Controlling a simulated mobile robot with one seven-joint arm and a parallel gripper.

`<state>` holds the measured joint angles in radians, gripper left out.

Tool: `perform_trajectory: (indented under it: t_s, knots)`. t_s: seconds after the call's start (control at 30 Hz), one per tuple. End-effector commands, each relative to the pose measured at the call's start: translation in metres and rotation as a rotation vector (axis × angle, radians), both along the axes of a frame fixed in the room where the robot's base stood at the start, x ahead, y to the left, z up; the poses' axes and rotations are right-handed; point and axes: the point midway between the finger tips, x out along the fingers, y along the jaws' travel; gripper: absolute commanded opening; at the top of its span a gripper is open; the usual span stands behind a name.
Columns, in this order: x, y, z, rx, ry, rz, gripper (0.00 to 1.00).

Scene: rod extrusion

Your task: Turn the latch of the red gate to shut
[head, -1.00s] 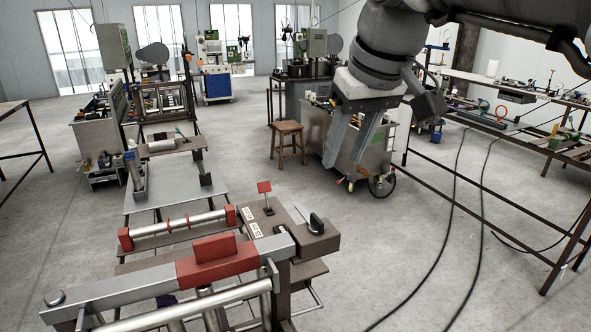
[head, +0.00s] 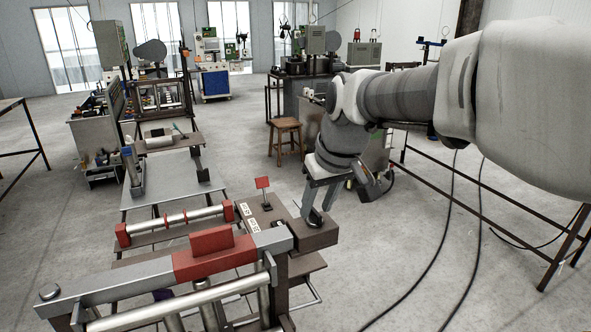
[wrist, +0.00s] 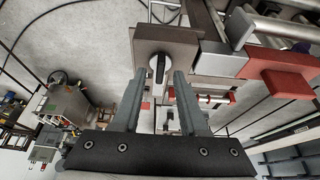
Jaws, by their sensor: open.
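The red gate (head: 213,257) is a grey bar with a red middle block, lying across the front of the machine. Its right end meets a brown block (head: 318,238) that carries the black latch knob (head: 315,216). In the wrist view the latch (wrist: 158,68) is a dark round knob with a pale stripe, pointing along the picture's vertical. My gripper (head: 318,209) is just above the block. In the wrist view its two fingers (wrist: 159,78) stand apart, one on each side of the knob. I cannot tell whether they touch it.
A roller with red ends (head: 178,220) lies behind the gate. A wooden stool (head: 286,143) stands farther back. The floor at right is mostly clear, with cables.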

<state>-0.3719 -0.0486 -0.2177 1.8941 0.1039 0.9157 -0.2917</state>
Motion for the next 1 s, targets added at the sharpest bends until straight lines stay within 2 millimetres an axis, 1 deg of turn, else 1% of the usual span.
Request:
perform_trajectory:
  t_s: [0.03, 0.13, 0.4, 0.47, 0.5, 0.63, 0.67, 1.0]
  knots:
    - [0.0014, 0.0008, -0.0045, 0.000, 0.001, 0.000, 0.42]
    - [0.0028, 0.0015, -0.0090, 0.000, 0.001, 0.000, 0.42]
    - [0.0035, 0.0016, -0.0098, 0.000, 0.000, 0.000, 0.42]
    - [0.0035, 0.0016, -0.0097, 0.000, 0.000, 0.000, 0.34]
    - [0.0035, 0.0016, -0.0097, 0.000, 0.000, 0.000, 0.26]
    - [0.0034, 0.0015, -0.0095, 0.000, 0.000, 0.000, 0.03]
    - [0.0034, 0.0015, -0.0095, 0.000, 0.000, 0.000, 0.00]
    - [0.0035, 0.0016, -0.0091, 0.000, 0.000, 0.000, 0.00]
